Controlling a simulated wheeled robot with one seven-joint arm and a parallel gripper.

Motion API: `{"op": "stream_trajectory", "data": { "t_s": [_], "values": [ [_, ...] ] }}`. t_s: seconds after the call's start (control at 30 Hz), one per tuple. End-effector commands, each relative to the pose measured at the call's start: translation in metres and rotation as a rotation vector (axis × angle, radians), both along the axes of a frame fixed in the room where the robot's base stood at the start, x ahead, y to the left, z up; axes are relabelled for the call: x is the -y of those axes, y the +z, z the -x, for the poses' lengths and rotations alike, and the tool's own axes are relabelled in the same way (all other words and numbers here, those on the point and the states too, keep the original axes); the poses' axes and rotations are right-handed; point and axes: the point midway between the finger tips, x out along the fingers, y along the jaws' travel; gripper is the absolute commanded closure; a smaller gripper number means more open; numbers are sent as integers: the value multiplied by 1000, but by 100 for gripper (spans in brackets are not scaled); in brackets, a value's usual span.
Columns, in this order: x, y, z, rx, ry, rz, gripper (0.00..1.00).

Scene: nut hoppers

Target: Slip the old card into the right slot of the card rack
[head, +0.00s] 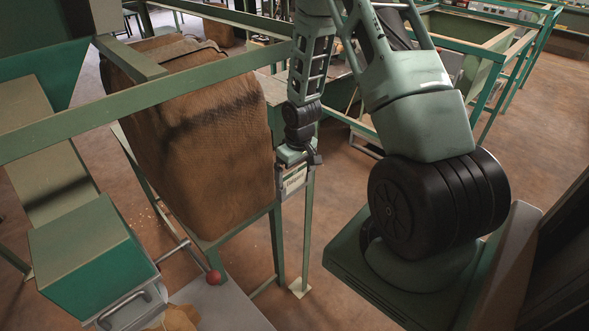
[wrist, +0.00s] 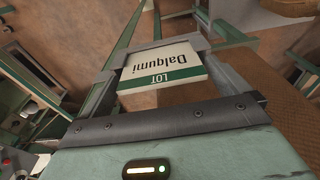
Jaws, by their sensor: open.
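A white card with a green band, printed "LOT Dalqumi" (wrist: 160,66), lies between the fingers of my gripper in the wrist view. In the head view the card (head: 293,179) sits in a small grey holder at the corner post beside the brown sack. My gripper (head: 299,160) is open, right at the card's upper edge in the head view. I cannot tell whether the fingers touch the card. The rack's separate slots cannot be made out, and the card's far edge is partly hidden.
A large brown sack (head: 205,125) hangs in a green frame (head: 278,245) left of my gripper. A green box (head: 92,250) and a red knob (head: 213,277) are at lower left. Green rails cross the top left. Open brown floor (head: 335,240) lies right of the post.

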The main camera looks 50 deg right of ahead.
Motion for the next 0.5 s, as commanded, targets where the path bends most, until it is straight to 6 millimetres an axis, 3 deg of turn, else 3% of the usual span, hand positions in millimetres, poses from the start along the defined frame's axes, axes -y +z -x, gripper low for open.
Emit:
{"op": "stream_trajectory", "data": {
  "t_s": [0.23, 0.37, 0.5],
  "values": [
    [0, -1, 0, 0, 0, 0, 0],
    [0, -1, 0, 0, 0, 0, 32],
    [0, 0, 0, 0, 0, 0, 32]
  ]
}}
